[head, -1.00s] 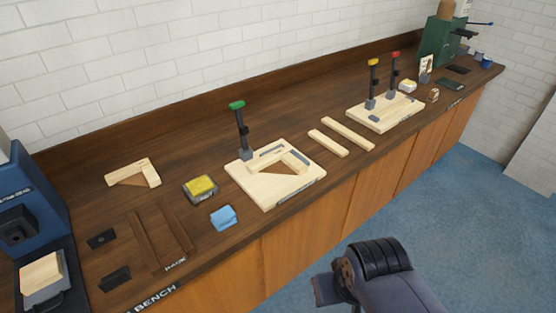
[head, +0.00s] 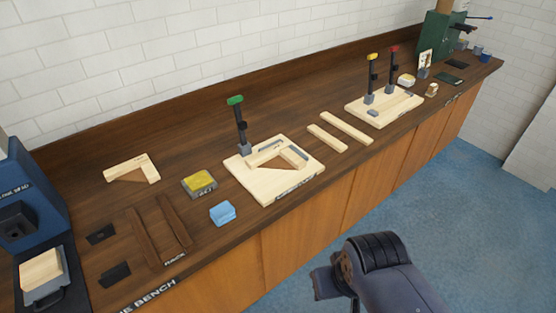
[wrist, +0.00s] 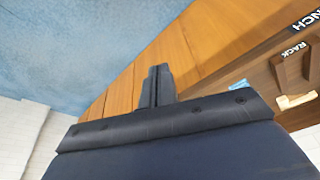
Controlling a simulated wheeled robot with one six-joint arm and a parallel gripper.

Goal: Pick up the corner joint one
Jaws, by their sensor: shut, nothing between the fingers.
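Two L-shaped pale wooden joints show in the head view. One joint (head: 133,170) lies on the bench at the left, behind the rack. The other joint (head: 292,156) lies on a pale jig board (head: 268,190) beside a green-topped clamp (head: 238,122). I cannot tell which is corner joint one. A pale L-shaped piece (wrist: 296,101) also shows at the right edge of the wrist view. My gripper (wrist: 159,72) is shut and empty, apart from both joints, in front of the bench over the floor side.
A dark rack (head: 160,230), a blue block (head: 222,212) and a yellow-topped box (head: 199,184) stand near the left joint. Two pale strips (head: 347,131) and a second clamp board (head: 385,110) lie to the right. A blue machine (head: 30,210) stands at far left.

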